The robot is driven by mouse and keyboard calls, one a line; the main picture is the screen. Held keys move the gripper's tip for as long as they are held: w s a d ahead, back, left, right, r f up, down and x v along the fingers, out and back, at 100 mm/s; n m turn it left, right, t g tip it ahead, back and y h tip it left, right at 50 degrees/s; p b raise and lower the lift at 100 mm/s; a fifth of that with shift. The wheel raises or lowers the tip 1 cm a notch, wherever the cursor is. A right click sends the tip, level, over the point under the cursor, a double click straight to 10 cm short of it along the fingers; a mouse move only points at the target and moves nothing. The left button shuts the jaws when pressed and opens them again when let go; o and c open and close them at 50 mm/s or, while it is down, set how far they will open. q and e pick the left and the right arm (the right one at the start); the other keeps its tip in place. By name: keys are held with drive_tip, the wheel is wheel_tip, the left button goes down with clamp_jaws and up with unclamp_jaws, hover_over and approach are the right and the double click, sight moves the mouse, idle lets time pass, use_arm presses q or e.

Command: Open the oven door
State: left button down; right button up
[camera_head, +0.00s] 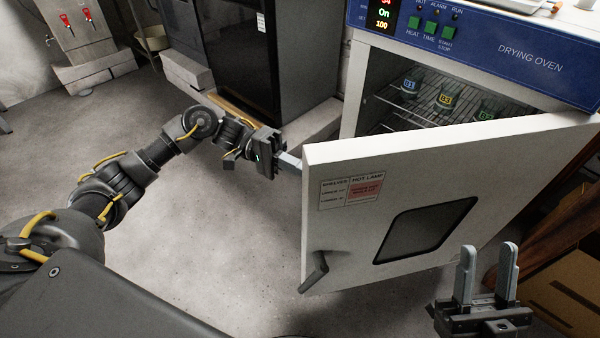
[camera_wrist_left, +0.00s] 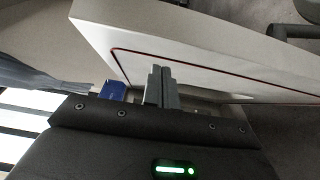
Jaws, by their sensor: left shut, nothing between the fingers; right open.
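The drying oven (camera_head: 480,48) stands at the upper right with its white door (camera_head: 345,225) partly open, swung out toward me. The door has a dark window, a label and a handle (camera_head: 314,272) at its lower left. My left gripper (camera_head: 290,161) is shut and empty at the door's free edge, its fingertips partly hidden behind it. In the left wrist view, the shut fingers (camera_wrist_left: 162,86) are close to the inner side of the door (camera_wrist_left: 190,45); contact cannot be told. My right gripper (camera_head: 487,272) is open and empty in front of the door's lower right.
Several labelled glass bottles (camera_head: 446,97) stand on the wire rack inside the oven. A dark cabinet (camera_head: 238,60) is left of the oven. A cardboard box (camera_head: 565,295) lies at the lower right. The floor (camera_head: 200,230) left of the door is clear.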

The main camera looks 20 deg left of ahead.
use_arm(q)
drive_tip(key=shift+s+d, duration=0.55)
drive_tip(key=shift+s, duration=0.35)
